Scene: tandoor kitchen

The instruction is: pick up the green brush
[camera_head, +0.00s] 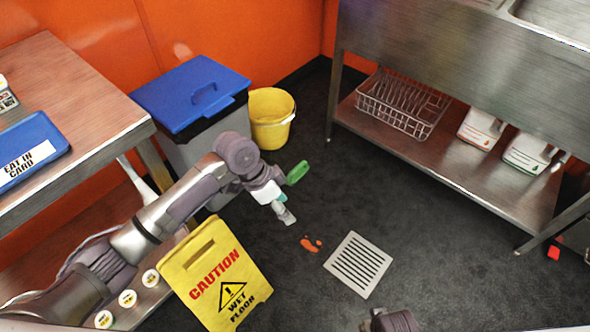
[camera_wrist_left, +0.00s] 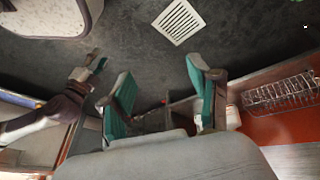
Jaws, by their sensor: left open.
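I cannot make out a green brush in either view. My left gripper (camera_head: 291,194) hangs over the dark floor in the head view, in front of the yellow bucket. Its green-padded fingers stand wide apart in the left wrist view (camera_wrist_left: 160,98), with nothing held between them. The bright green patch at the gripper in the head view looks like one finger's pad. My right gripper (camera_wrist_left: 95,60) shows small at the left of the left wrist view. Whether it is open is not clear.
A blue-lidded bin (camera_head: 205,95) and a yellow bucket (camera_head: 271,119) stand by the orange wall. A caution sign (camera_head: 215,275) stands near my left arm. An orange spill (camera_head: 311,243) and a floor drain (camera_head: 358,264) lie on open floor. A wire rack (camera_head: 403,103) sits under the steel sink.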

